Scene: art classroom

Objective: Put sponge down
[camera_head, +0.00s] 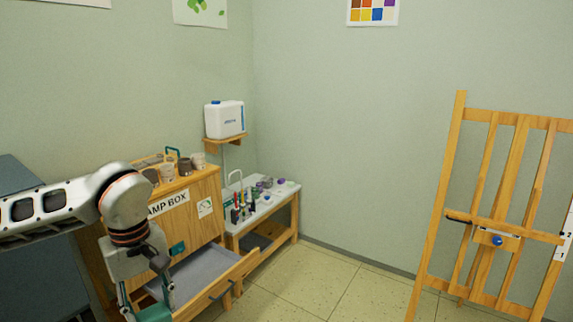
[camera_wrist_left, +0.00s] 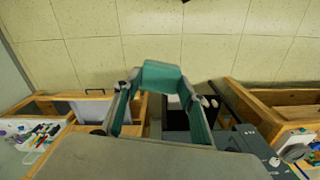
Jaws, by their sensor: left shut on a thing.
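My left gripper (camera_head: 148,302) is shut on a teal sponge (camera_head: 155,313) at the bottom of the head view, with the fingers pointing down. In the left wrist view the sponge (camera_wrist_left: 163,75) sits between the two fingertips of my left gripper (camera_wrist_left: 160,88), over the pale floor. The wooden damp box (camera_head: 205,187) has its drawer (camera_head: 243,265) pulled out, with a grey inside that looks empty where it shows. The gripper is at the drawer's left in the head view. My right gripper is not in view.
Several cups (camera_head: 167,172) stand on top of the damp box. A low white-topped table (camera_head: 262,209) with brushes and paints stands beside it. A white jug (camera_head: 225,118) sits on a wall shelf (camera_head: 226,139). An easel (camera_head: 451,190) stands at the right. The floor between is clear.

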